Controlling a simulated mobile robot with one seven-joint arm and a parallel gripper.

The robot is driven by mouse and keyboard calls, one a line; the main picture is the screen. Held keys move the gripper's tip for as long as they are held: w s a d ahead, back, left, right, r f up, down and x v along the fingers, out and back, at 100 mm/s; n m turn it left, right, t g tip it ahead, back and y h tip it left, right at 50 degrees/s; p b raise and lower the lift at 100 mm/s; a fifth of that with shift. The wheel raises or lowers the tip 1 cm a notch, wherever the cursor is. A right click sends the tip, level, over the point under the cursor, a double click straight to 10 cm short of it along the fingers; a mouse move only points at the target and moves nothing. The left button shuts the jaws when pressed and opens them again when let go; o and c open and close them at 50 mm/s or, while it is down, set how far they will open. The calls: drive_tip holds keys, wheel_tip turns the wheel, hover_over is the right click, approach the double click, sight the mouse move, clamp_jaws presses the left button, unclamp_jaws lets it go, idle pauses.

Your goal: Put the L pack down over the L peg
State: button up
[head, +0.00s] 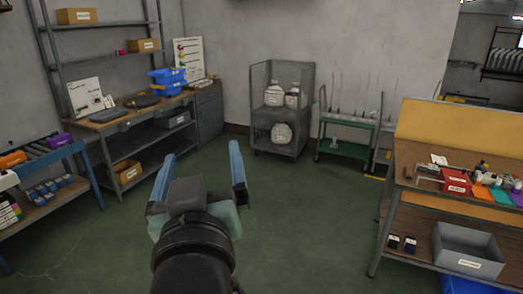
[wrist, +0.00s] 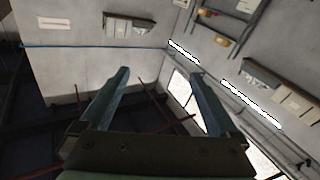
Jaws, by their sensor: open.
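My gripper (head: 202,151) is raised over the open floor in the head view, its two blue fingers wide apart with nothing between them. In the wrist view my gripper (wrist: 160,74) is also open and empty, facing the walls and upper room. I cannot make out a pack or peg marked L. Small coloured items (head: 490,186) lie on the workbench (head: 408,160) at the right, too small to read. A green cart (head: 345,122) at the back carries several thin upright rods. My gripper is well apart from both.
A wire cage cart (head: 259,100) stands by the back wall. A shelved bench (head: 110,124) is at the left, with a roller table (head: 40,160) before it. A grey bin (head: 468,250) sits on the right workbench's lower shelf. The green floor (head: 300,220) between is clear.

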drive_tip(key=s+d+r+m+t+h, duration=0.1)
drive_tip(key=s+d+r+t, duration=0.3)
drive_tip(key=r, duration=0.6)
drive_tip(key=s+d+r+m+t+h, duration=0.2)
drive_tip(key=s+d+r+m+t, duration=0.1)
drive_tip(key=s+r, duration=0.4)
wheel_tip(320, 180, up, 4)
drive_tip(key=shift+d+f+t+h, duration=0.3)
drive_tip(key=shift+d+t, duration=0.6)
drive_tip(key=shift+d, duration=0.35)
drive_tip(key=shift+w, duration=0.1)
drive_tip(key=shift+c, duration=0.2)
